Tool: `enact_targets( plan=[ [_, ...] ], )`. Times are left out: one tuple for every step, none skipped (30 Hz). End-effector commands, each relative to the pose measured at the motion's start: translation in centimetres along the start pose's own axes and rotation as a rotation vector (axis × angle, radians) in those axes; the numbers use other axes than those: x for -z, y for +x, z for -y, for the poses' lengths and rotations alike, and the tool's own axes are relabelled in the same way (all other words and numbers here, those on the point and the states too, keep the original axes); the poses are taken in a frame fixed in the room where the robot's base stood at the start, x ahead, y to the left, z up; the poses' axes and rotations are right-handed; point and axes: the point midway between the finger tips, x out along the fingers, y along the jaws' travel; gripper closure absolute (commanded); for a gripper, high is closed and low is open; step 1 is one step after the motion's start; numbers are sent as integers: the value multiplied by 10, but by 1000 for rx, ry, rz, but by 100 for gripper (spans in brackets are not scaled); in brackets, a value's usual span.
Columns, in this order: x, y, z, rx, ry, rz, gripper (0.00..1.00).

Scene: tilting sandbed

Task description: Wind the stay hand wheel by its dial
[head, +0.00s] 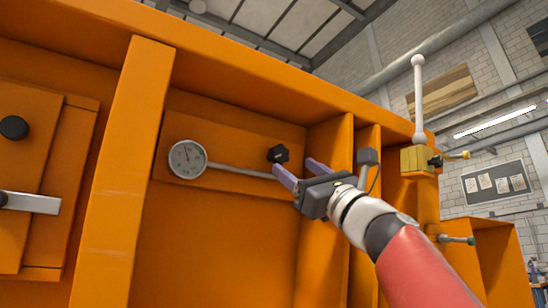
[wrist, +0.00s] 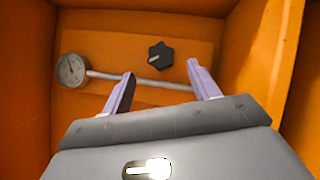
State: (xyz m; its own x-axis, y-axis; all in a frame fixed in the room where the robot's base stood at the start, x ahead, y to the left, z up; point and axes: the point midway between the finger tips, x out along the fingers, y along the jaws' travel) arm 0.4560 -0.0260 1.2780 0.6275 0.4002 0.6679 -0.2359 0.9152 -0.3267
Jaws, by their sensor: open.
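The dial (head: 187,159) is a round white gauge with a dark needle on the orange panel, at the left in the wrist view (wrist: 72,69). A thin grey rod (head: 235,171) runs right from it, passing behind my gripper. The hand wheel (head: 278,154) is a small black lobed knob above the rod; it shows in the wrist view (wrist: 160,56) with a pale mark on its face. My gripper (head: 296,170) is open and empty, its lilac fingers pointing at the panel. In the wrist view the knob appears beyond and between the fingertips, with no contact visible.
Orange ribs (head: 325,185) stand close to the right of the panel, and a wide orange post (head: 125,170) stands left of the dial. A yellow block with a white ball-topped lever (head: 419,95) sits at the upper right. Another black knob (head: 14,127) is at far left.

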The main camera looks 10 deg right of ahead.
Motion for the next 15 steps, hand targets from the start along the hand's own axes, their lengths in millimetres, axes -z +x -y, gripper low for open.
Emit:
enact_targets(
  plan=[
    [-3, 10, 1, -1, 1, 0, 40],
    [-3, 15, 1, -1, 1, 0, 40],
    [-3, 23, 1, 0, 2, 0, 40],
    [-3, 28, 2, 0, 2, 0, 40],
    [-3, 33, 2, -1, 3, 0, 40],
    [-3, 40, 2, -1, 3, 1, 40],
    [-3, 44, 2, -1, 4, 0, 40],
    [-3, 49, 1, 0, 4, 0, 40],
    [-3, 54, 2, 1, 4, 1, 40],
    [-3, 57, 2, 1, 5, 0, 40],
    [-2, 60, 2, 1, 5, 0, 40],
    [-3, 63, 1, 1, 4, 1, 40],
    [-2, 65, 1, 1, 4, 1, 40],
    [-2, 67, 1, 1, 4, 1, 40],
    [-2, 68, 1, 2, 5, 1, 40]
  ],
)
